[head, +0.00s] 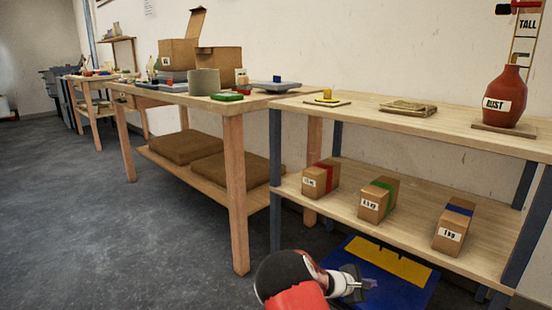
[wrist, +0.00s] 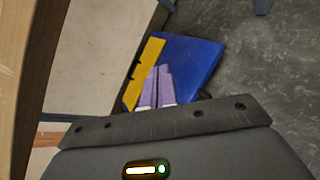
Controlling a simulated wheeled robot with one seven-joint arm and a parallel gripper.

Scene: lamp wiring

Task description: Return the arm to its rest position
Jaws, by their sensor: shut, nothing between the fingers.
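My gripper (head: 368,284) shows low in the head view, in front of the shelf unit and over the blue mat on the floor. In the wrist view its two pale purple fingers (wrist: 156,88) lie side by side, shut, with nothing between them. My dark and red arm parts show at the bottom of the head view. The fingers touch nothing that I can see.
The shelf unit's lower board (head: 400,210) holds three boxes with red (head: 320,178), green (head: 378,199) and blue (head: 454,225) bands. A red vase (head: 505,97) stands on top. The blue mat (head: 415,291) has a yellow strip (head: 388,262). Open floor (head: 110,220) lies left.

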